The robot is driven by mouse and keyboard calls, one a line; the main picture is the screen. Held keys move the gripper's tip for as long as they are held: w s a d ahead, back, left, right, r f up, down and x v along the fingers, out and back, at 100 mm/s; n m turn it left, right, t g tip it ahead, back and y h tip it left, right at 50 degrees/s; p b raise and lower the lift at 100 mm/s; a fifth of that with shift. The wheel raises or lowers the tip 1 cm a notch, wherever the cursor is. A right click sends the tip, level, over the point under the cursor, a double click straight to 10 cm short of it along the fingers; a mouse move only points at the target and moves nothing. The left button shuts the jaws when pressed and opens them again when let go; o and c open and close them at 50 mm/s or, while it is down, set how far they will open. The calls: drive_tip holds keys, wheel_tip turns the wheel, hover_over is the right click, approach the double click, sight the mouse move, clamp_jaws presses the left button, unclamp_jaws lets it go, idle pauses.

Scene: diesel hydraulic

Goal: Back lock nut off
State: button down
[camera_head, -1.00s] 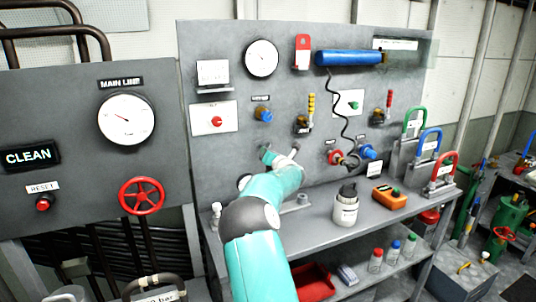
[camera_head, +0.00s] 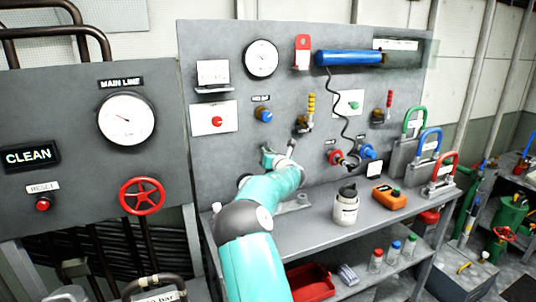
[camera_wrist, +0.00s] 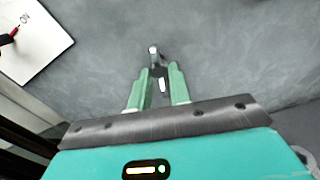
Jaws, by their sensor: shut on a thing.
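My gripper (camera_wrist: 160,85) has two green fingers closed around a small dark and silver fitting (camera_wrist: 154,51) on the grey panel. A round silver end stands beyond the fingertips and a pale piece shows between the fingers. In the head view my gripper (camera_head: 281,157) is at the lower middle of the panel, with a silver tip (camera_head: 291,147) at its upper right. The lock nut cannot be told apart from the rest of the fitting, as the fingers partly cover it.
The grey panel (camera_head: 225,60) carries gauges, coloured knobs and lever valves above my gripper. A coiled black hose (camera_head: 345,115) hangs to the right. The bench below holds a white jar (camera_head: 345,210) and an orange device (camera_head: 389,197). A red handwheel (camera_head: 141,196) stands left.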

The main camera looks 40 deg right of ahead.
drive_tip(key=c, duration=1.6)
unclamp_jaws()
drive_tip(key=shift+f, duration=0.1)
drive_tip(key=shift+o, duration=0.2)
drive_tip(key=shift+s, duration=0.1)
drive_tip(key=v, duration=1.3)
drive_tip(key=shift+s+a, duration=0.2)
drive_tip(key=shift+s, duration=0.1)
